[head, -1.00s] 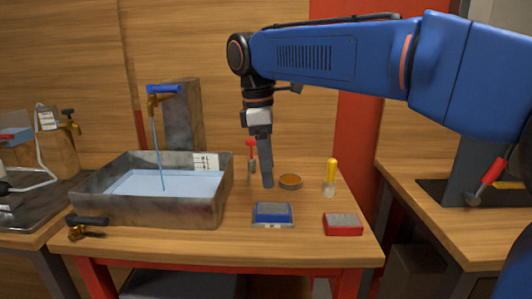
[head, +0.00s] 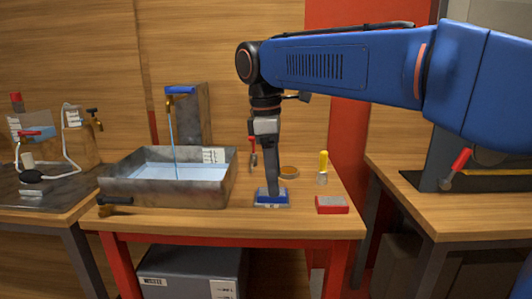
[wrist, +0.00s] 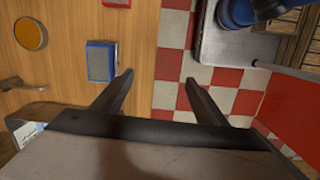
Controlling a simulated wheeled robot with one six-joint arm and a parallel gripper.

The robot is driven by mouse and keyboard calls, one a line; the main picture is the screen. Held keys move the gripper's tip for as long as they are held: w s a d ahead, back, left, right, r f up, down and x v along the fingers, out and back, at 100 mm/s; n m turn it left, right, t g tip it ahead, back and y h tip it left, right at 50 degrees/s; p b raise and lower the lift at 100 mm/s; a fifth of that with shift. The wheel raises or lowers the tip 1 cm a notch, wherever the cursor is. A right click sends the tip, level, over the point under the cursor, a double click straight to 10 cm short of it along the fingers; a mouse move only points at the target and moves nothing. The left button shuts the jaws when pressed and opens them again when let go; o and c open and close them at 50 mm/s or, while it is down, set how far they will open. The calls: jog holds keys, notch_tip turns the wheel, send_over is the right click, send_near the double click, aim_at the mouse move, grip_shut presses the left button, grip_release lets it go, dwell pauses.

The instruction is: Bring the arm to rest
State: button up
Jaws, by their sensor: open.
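My gripper (head: 272,190) hangs from the blue arm with its fingers pointing down, and in the head view it overlaps the blue block (head: 262,199). The wrist view shows both fingers (wrist: 159,78) spread apart with nothing between them. There the blue block (wrist: 101,61) lies on the wooden table left of the fingers, apart from them. The fingers appear around the table's edge, with the checkered floor (wrist: 200,75) below one of them.
On the table stand a metal basin (head: 130,190) with water running in, a red block (head: 332,205), a yellow-handled tool (head: 323,165) and a round orange-topped dish (head: 289,171). Another bench (head: 480,205) is at the right.

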jog(key=s+d+f+m+t+y, duration=0.1)
jog(key=s+d+f+m, duration=0.3)
jog(key=d, duration=0.5)
jog(key=s+d+f+m+t, duration=0.1)
jog(key=s+d+f+m, duration=0.35)
jog(key=d, duration=0.45)
jog(key=s+d+f+m+t, duration=0.2)
jog(key=s+d+f+m, duration=0.6)
jog(key=s+f, duration=0.4)
jog(key=shift+d+f+t, duration=0.3)
jog(key=shift+d+t, duration=0.1)
jog(key=shift+d, duration=0.15)
